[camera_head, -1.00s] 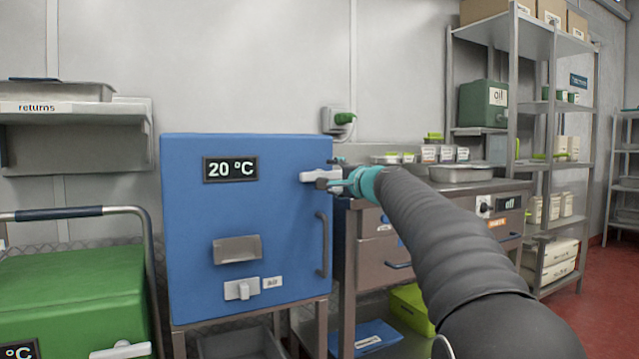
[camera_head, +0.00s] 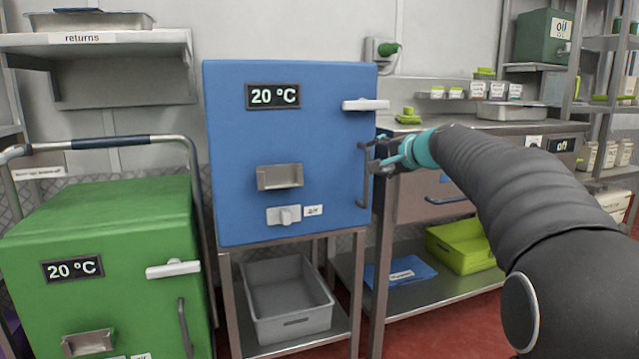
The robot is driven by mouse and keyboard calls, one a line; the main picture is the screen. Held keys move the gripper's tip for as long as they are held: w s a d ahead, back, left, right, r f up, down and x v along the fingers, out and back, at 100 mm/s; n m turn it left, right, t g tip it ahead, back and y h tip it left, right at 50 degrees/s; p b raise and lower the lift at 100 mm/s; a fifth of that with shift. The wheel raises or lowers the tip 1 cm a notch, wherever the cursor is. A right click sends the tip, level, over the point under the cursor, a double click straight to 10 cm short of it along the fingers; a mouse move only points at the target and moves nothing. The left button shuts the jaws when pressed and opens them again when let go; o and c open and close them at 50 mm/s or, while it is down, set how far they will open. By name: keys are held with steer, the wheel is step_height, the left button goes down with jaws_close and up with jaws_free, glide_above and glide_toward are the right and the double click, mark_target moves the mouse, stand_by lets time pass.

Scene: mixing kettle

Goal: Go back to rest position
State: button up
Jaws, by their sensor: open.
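My gripper (camera_head: 381,161) is at the end of my dark arm, with a teal wrist, beside the right side of the blue cabinet. It is open, and I see nothing held in it. The blue cabinet (camera_head: 235,190) stands on a metal stand and shows 20 °C. Its white lever (camera_head: 366,105) is at the upper right of the front, above my gripper. The cabinet's dark vertical handle (camera_head: 365,188) is close to my fingers; I cannot tell whether they touch it.
A green box (camera_head: 115,225) on a cart stands at the left. A grey bin (camera_head: 290,315) sits under the blue cabinet. A metal bench (camera_head: 400,215) with a lime crate (camera_head: 462,247) below stands behind my arm. A returns shelf (camera_head: 150,40) hangs at the upper left.

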steer(key=s+a+f+n+g+h+p, duration=0.1)
steer(key=s+f+n+g+p, duration=0.2)
steer(key=s+f, duration=0.65)
steer(key=s+a+f+n+g+h+p, duration=0.15)
steer(key=s+f+n+g, duration=0.35)
steer(key=s, duration=0.8)
steer(key=s+d+f+n+h+p, duration=0.1)
steer(key=s+p, duration=0.5)
steer(key=s, duration=1.6)
steer(key=shift+s+d+f+n+h, duration=0.15)
steer(key=shift+s+n+h, duration=0.2)
steer(key=shift+n+h, duration=0.55)
